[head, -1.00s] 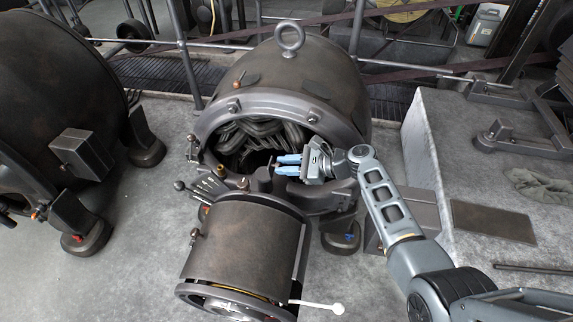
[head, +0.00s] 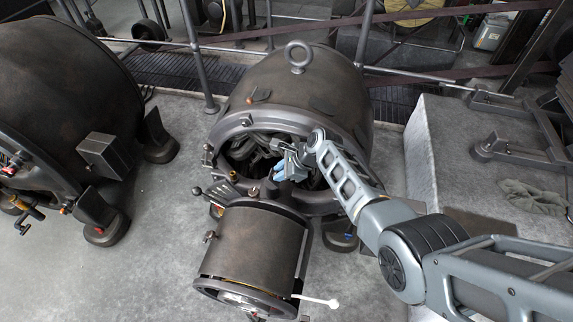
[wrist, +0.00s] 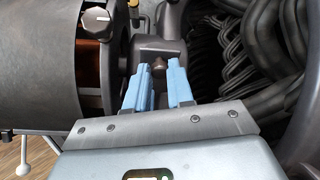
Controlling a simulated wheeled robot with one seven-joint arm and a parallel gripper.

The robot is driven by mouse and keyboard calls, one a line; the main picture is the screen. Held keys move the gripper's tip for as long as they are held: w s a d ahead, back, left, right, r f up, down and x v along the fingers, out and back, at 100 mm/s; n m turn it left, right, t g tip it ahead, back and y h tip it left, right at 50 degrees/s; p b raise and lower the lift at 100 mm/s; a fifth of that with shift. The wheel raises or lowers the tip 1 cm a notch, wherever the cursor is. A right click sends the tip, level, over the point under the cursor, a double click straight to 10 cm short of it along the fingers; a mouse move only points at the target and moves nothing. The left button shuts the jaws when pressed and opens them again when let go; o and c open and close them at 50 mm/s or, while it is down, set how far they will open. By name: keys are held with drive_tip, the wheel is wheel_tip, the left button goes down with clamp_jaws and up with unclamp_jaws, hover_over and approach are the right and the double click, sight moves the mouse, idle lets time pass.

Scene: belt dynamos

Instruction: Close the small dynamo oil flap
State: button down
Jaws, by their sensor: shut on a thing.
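The dynamo (head: 305,88) stands in the middle of the head view, its open end towards me. My gripper (head: 279,168) reaches in at that open end, just behind the front drum (head: 250,240). In the wrist view my blue fingers (wrist: 159,76) are on either side of a small brown knob (wrist: 158,63) and shut on it. The knob sits on a grey block (wrist: 157,46) beside the drum. This may be the oil flap, but I cannot tell its shape or angle. My gripper and arm hide much of this spot in the head view.
Dark coiled windings (wrist: 262,60) lie close to the right of my fingers. A white-tipped lever (head: 332,303) sticks out from the drum. Another machine (head: 65,95) stands at left and a stone block (head: 430,150) at right. The floor at front left is clear.

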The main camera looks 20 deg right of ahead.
drive_tip(key=shift+w+a+g+h, duration=0.45)
drive_tip(key=shift+a+g+h, duration=0.15)
drive_tip(key=shift+h, duration=0.2)
drive_tip(key=h+b, duration=0.1)
drive_tip(key=a+f+g+h+b, duration=0.1)
drive_tip(key=shift+w+b, duration=0.4)
drive_tip(key=g+h+b, duration=0.1)
drive_tip(key=b, duration=0.3)
drive_tip(key=w+a+f+g+h+b, duration=0.1)
drive_tip(key=b, duration=0.2)
drive_tip(key=shift+a+h+b, duration=0.2)
drive_tip(key=shift+h+b, duration=0.2)
drive_tip(key=g+h+b, duration=0.1)
drive_tip(key=b, duration=0.3)
drive_tip(key=shift+w+a+f, duration=0.15)
drive_tip(key=shift+a, duration=0.05)
drive_tip(key=shift+a+g+h+b, duration=0.1)
drive_tip(key=shift+g+h+b, duration=0.2)
drive_tip(key=shift+b, duration=0.15)
drive_tip(key=c, duration=1)
unclamp_jaws()
drive_tip(key=shift+r, duration=0.2)
